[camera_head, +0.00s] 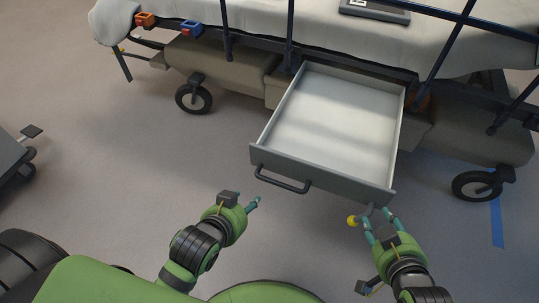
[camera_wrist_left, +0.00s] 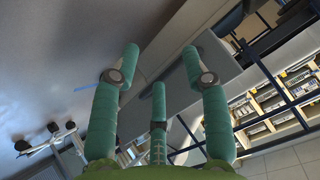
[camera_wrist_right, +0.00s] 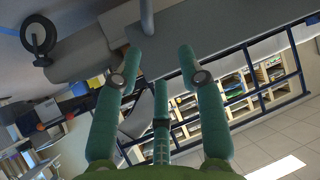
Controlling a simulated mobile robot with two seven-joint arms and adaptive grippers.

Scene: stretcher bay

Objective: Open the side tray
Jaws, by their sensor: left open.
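The side tray (camera_head: 335,118) is a shallow pale drawer, pulled well out of the stretcher's side and empty inside. Its grey front panel (camera_head: 315,175) carries a dark bar handle (camera_head: 282,182) left of the middle. A yellow knob (camera_head: 352,220) on a grey stem shows at the panel's lower right corner. My left gripper (camera_head: 254,203) is open and empty, below and left of the bar handle, apart from it. My right gripper (camera_head: 379,217) has its fingers spread beside the knob and stem; contact is unclear. In the right wrist view a grey rod (camera_wrist_right: 147,15) shows beyond its spread fingers.
The stretcher (camera_head: 265,25) spans the back, with dark side rails and casters (camera_head: 193,98). Orange (camera_head: 145,19) and blue (camera_head: 191,28) fittings sit at its left. Another wheeled item (camera_head: 12,150) stands at the left edge. The floor left of the tray is clear.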

